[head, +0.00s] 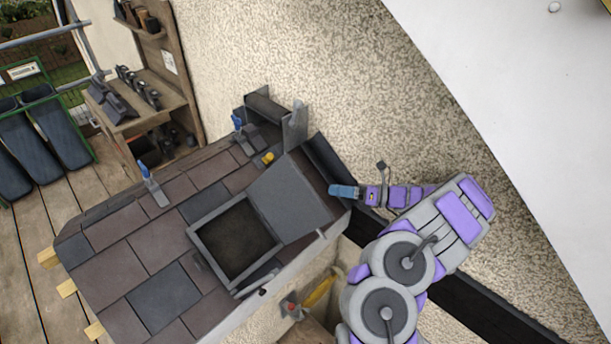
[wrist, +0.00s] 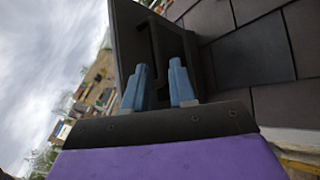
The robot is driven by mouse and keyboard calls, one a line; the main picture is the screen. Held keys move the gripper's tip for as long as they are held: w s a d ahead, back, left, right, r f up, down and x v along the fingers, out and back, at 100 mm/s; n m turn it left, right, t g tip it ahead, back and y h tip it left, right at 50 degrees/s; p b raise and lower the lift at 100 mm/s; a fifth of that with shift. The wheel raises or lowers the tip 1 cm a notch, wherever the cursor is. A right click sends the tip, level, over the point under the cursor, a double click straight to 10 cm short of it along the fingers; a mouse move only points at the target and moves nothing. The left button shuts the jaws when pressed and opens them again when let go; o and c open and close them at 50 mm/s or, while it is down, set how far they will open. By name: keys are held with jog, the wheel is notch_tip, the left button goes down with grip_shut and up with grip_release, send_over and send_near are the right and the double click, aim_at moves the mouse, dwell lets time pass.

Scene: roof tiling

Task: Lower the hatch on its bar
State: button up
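The hatch is a dark grey lid (head: 290,200) standing raised at the right side of its square frame (head: 197,241) in the slate roof. The frame's opening is uncovered and dark inside. My gripper (head: 343,191) is just right of the lid in the head view. In the wrist view its two blue fingers (wrist: 158,66) stand apart, pointing at a dark panel (wrist: 127,40) that looks like the lid. A thin dark bar (wrist: 154,38) shows on or before that panel, beyond the fingertips. I cannot tell whether the fingers touch the bar.
Slates (head: 130,225) cover the roof around the frame. Blue-handled tools (head: 153,186) lie higher on it. A yellow-handled tool (head: 320,288) is below the roof's lower edge. A rough plaster wall (head: 270,60) rises behind. A wooden shelf (head: 150,115) stands at the upper left.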

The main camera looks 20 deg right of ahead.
jog(key=b+x, duration=0.1)
jog(key=x, duration=0.6)
jog(key=shift+w+a, duration=0.1)
jog(key=shift+c, duration=0.4)
grip_shut()
